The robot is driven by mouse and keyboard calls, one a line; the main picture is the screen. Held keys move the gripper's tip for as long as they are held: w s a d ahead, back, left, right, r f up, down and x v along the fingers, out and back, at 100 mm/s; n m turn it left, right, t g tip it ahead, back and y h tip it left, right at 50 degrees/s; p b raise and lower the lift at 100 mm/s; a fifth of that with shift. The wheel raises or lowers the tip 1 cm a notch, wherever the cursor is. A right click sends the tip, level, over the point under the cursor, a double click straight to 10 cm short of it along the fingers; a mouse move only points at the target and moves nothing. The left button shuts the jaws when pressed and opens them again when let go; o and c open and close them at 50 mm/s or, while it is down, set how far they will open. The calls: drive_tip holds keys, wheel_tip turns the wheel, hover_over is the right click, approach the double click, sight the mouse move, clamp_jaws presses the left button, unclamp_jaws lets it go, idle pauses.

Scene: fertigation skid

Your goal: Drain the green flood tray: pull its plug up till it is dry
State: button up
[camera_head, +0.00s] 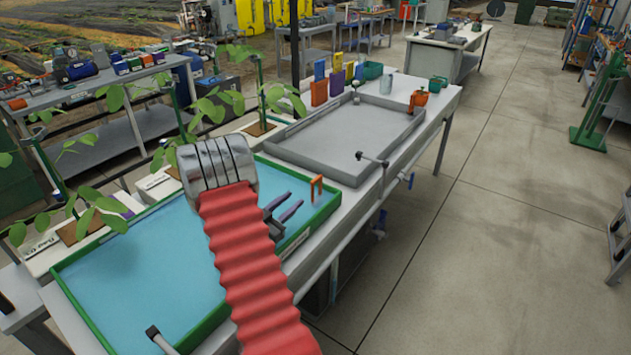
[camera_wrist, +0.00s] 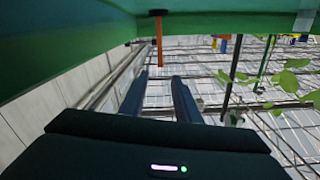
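The green flood tray (camera_head: 92,323) stands on the near bench and holds blue water (camera_head: 140,265) over its floor. In the wrist view my gripper (camera_wrist: 161,76) shows a clear gap between the fingers. The orange handle (camera_wrist: 159,45) appears beyond the tips, roughly in line with the gap, apart from both fingers. The plug's lower part cannot be made out.
An empty-looking grey tray (camera_head: 350,170) lies behind the green one. Leafy plants (camera_head: 190,115) rise along the green tray's far side. A black-capped pipe (camera_head: 160,340) stands at the near edge and another (camera_head: 372,160) by the grey tray. Open floor (camera_head: 490,250) lies right.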

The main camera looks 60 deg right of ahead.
sight(315, 180)
drive_tip(key=d, duration=0.4)
drive_tip(key=s+d, duration=0.1)
drive_tip(key=d, duration=0.4)
drive_tip(key=s+d, duration=0.1)
drive_tip(key=d, duration=0.3)
drive_tip(key=shift+s+d, duration=0.1)
drive_tip(key=shift+d, duration=0.2)
drive_tip(key=shift+c, duration=0.5)
clamp_jaws()
